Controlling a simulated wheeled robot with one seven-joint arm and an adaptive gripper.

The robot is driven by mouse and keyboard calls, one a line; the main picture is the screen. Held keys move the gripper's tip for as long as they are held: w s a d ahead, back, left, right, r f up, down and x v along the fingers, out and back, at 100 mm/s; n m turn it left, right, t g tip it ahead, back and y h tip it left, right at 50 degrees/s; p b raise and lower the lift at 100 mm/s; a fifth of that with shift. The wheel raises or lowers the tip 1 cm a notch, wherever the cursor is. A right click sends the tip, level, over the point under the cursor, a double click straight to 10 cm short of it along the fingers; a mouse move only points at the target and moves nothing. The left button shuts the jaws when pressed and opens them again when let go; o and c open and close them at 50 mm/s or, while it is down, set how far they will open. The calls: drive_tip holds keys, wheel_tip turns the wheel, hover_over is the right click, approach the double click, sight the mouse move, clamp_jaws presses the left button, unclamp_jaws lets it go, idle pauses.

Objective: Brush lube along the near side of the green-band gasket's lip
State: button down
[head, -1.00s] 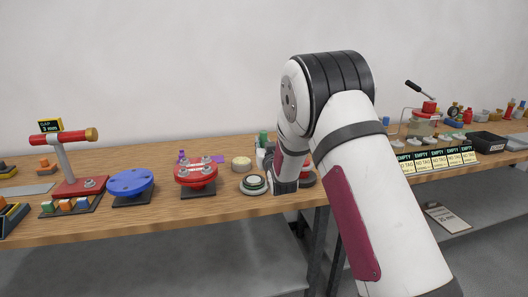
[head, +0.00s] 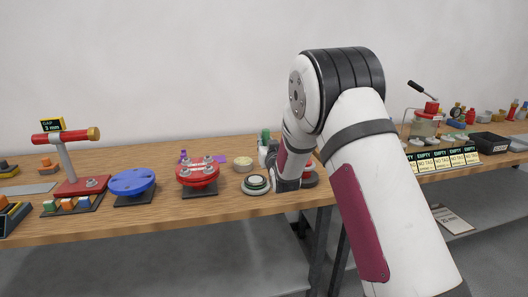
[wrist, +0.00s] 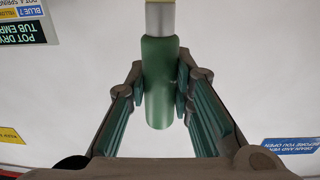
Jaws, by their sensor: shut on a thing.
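My gripper (wrist: 157,85) is shut on a green brush handle (wrist: 158,110) in the wrist view. The handle stands between the two fingers, with a pale metal ferrule (wrist: 160,17) at the top edge of the picture. The bristles are out of view. The gasket with a green ring (head: 256,182) sits on a round grey stand near the bench's front edge, just left of my wrist. I cannot tell whether the brush touches it. A cream-topped tub (head: 243,163) stands behind it, slightly left.
A red flanged valve (head: 197,172), a blue disc (head: 131,182) and a red stand (head: 76,185) are to the left. A row of EMPTY tags (head: 440,160) and a black bin (head: 488,141) are to the right.

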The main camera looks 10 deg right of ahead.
drive_tip(key=b, duration=0.3)
drive_tip(key=shift+w+d+f, duration=0.15)
drive_tip(key=shift+w+f, duration=0.05)
drive_tip(key=shift+f, duration=0.1)
drive_tip(key=shift+s+a+r+b, duration=0.15)
drive_tip(key=shift+s+a+b, duration=0.05)
drive_tip(key=shift+b, duration=0.9)
